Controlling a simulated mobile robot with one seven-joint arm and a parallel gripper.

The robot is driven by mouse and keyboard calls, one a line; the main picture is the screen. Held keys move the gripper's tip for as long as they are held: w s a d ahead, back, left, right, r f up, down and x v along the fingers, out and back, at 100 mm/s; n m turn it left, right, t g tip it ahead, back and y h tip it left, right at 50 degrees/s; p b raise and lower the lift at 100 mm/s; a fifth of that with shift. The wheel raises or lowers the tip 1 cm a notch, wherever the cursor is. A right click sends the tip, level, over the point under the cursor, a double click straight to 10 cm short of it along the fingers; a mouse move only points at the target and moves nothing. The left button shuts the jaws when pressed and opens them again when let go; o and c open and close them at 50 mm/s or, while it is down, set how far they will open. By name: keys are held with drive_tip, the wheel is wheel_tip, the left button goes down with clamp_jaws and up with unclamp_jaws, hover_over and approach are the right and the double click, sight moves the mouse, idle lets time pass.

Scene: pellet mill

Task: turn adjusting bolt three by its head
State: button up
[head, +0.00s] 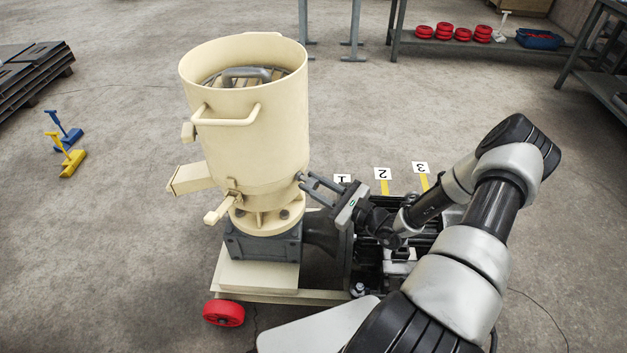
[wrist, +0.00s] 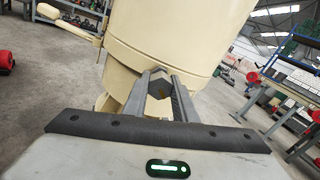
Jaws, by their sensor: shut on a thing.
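The pellet mill (head: 245,130) is a cream drum on a grey gearbox, left of centre in the head view. My gripper (head: 306,183) reaches to the lower right side of the drum. In the wrist view, a dark hex bolt head (wrist: 160,86) sits between the two fingers of my gripper (wrist: 161,84), against the cream wall. The fingers are shut on its flats. No number shows on this bolt, so I cannot tell from the frames which one it is. The bolt's shank is hidden.
A lever handle (head: 218,212) sticks out at the drum's front left. A red wheel (head: 224,313) is at the base's corner. Shelves with red rings (head: 463,34) stand farther back.

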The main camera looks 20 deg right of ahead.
drive_tip(key=m+p, duration=0.1)
drive_tip(key=m, duration=0.3)
drive_tip(key=shift+m+p, duration=0.3)
drive_tip(key=m+p, duration=0.1)
drive_tip(key=m, duration=0.3)
drive_tip(key=shift+s+m, duration=0.1)
drive_tip(key=shift+m, duration=0.2)
drive_tip(key=o, duration=1)
drive_tip(key=shift+o, duration=0.2)
drive_tip(key=p+v, duration=0.1)
drive_tip(key=v, duration=1.6)
drive_tip(key=shift+s, duration=0.25)
